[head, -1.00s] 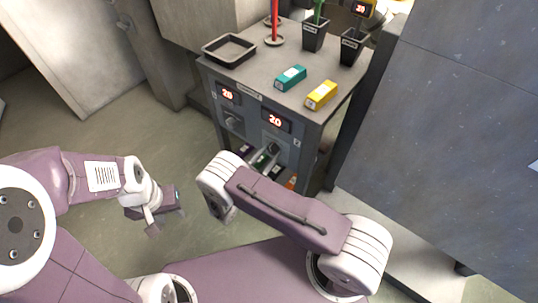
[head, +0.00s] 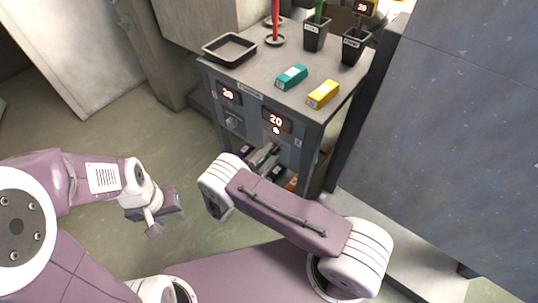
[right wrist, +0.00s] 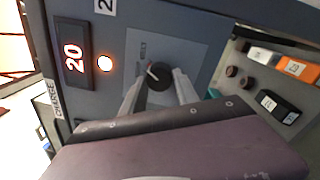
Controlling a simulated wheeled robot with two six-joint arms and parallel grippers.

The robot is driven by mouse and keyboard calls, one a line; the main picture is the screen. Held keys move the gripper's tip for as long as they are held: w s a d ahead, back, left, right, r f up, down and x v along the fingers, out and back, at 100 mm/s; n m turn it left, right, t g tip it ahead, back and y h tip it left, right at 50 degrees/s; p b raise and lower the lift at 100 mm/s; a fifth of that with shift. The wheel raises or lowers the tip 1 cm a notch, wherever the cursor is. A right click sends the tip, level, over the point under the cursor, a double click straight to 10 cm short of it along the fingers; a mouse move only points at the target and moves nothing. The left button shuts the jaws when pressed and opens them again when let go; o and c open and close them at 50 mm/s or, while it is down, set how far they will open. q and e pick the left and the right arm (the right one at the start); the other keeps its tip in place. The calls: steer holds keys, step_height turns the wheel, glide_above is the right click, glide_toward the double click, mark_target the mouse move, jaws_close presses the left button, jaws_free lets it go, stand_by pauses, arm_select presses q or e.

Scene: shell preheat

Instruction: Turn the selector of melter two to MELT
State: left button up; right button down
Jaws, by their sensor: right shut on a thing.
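Melter two's display (head: 276,120) reads 20 on the cabinet front; it also shows in the right wrist view (right wrist: 73,54) near a "2" label. A lamp (right wrist: 105,63) beside the display glows orange-white. The selector (right wrist: 158,76) is a round black knob with a pale pointer mark, on a grey plate with small lettering that I cannot read surely. My right gripper (right wrist: 157,84) is shut on the knob, one finger on each side; in the head view (head: 266,157) it hides the knob. My left gripper (head: 167,213) is open and empty, well away from the cabinet.
Melter one's display (head: 228,93) and knob (head: 234,122) are on the left. On the cabinet top are a black tray (head: 229,61), a teal block (head: 291,77), a yellow block (head: 323,94) and dark pots (head: 316,38). A lower shelf holds several small items (right wrist: 296,69).

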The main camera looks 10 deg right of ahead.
arm_select(q)
steer(key=shift+f, duration=0.1)
arm_select(e)
steer(key=shift+w+m, duration=0.1)
steer(key=shift+m, duration=1.2)
steer(key=shift+r, duration=0.1)
steer(key=c, duration=0.9)
jaws_free()
arm_select(q)
steer(key=shift+f, duration=0.1)
arm_select(e)
steer(key=shift+a, duration=0.1)
